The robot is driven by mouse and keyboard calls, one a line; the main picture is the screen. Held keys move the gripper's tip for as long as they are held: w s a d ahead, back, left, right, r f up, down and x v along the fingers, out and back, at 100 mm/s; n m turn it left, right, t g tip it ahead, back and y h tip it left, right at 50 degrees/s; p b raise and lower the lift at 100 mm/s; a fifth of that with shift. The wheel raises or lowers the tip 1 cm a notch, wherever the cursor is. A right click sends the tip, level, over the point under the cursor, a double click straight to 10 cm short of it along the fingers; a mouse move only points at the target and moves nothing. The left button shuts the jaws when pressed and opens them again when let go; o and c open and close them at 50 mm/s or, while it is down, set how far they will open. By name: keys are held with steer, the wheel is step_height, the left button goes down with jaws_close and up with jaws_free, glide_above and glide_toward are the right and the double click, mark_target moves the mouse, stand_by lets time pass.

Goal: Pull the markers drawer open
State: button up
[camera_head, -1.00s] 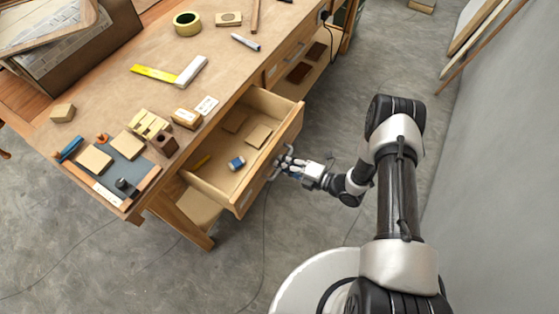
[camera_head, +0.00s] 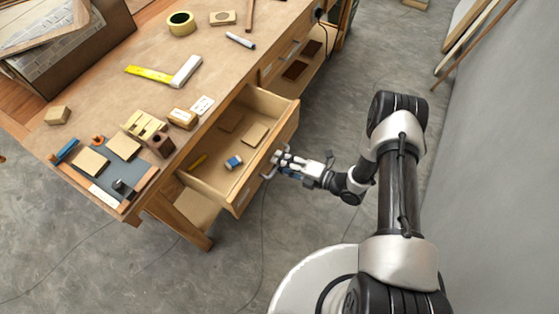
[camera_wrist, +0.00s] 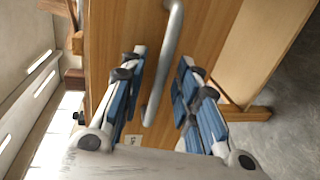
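The drawer (camera_head: 229,184) under the workbench is pulled well out, with its inside showing in the head view. A small pale label (camera_wrist: 132,139) on the front is mostly hidden, so I cannot read which drawer this is. My gripper (camera_head: 281,158) is at the drawer front. In the wrist view its fingers are apart, one on each side of the handle, with gaps beside it.
The workbench top (camera_head: 150,95) carries a tape roll (camera_head: 181,23), a square (camera_head: 170,73), a marker (camera_head: 240,40) and a tray (camera_head: 143,182). A closed drawer (camera_head: 284,57) is farther along. Floor is clear right of the bench; a grey wall (camera_head: 500,150) stands at right.

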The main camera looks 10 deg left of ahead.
steer(key=v, duration=1)
steer(key=shift+s+d, duration=0.2)
steer(key=shift+d, duration=0.15)
steer(key=shift+r, duration=0.15)
